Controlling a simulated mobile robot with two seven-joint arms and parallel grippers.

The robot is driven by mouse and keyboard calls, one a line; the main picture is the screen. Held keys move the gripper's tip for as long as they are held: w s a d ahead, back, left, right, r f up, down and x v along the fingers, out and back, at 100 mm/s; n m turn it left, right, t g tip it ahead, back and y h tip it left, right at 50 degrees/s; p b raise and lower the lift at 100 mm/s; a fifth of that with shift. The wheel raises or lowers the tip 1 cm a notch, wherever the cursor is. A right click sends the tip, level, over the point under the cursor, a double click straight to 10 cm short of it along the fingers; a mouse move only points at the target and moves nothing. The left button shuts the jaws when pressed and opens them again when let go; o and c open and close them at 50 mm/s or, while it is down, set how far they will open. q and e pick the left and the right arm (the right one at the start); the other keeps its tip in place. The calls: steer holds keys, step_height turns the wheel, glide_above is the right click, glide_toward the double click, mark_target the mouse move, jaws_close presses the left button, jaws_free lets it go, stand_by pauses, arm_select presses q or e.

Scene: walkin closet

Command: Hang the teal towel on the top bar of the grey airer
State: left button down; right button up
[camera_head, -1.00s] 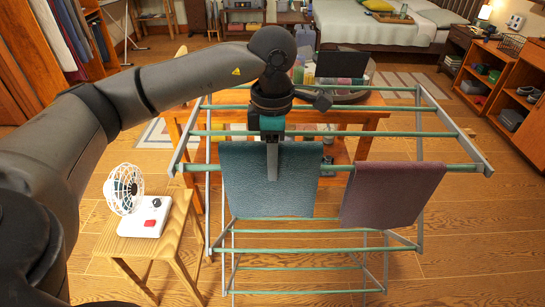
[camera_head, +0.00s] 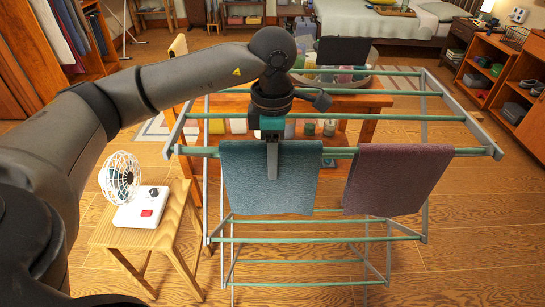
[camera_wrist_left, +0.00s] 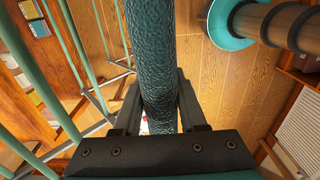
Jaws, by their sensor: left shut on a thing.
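The teal towel (camera_head: 245,190) hangs folded at the front left of the grey airer (camera_head: 496,148). My left gripper (camera_head: 272,165) is shut on the towel's top middle, with one finger visible down its front face. The towel's top edge is slightly above the line of the front top bar (camera_head: 338,152). The towel hides the bar behind it; I cannot tell whether its weight rests there. In the left wrist view, the towel's thick rounded fold (camera_wrist_left: 150,55) runs between the fingers of the gripper (camera_wrist_left: 158,105). My right gripper is out of view.
A mauve towel (camera_head: 398,180) hangs on the same bar to the right, with a small gap between. A wooden stool (camera_head: 170,235) with a white fan (camera_head: 120,178) stands left. A wooden table (camera_head: 372,100) with several items is behind the airer.

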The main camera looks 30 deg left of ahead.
arm_select(q)
steer(key=shift+c, duration=1.9)
jaws_free()
step_height(320, 180, up, 14)
steer(key=p, duration=0.2)
steer(key=shift+p, duration=0.35)
steer(key=shift+r, duration=0.65)
steer(key=shift+f, duration=0.1)
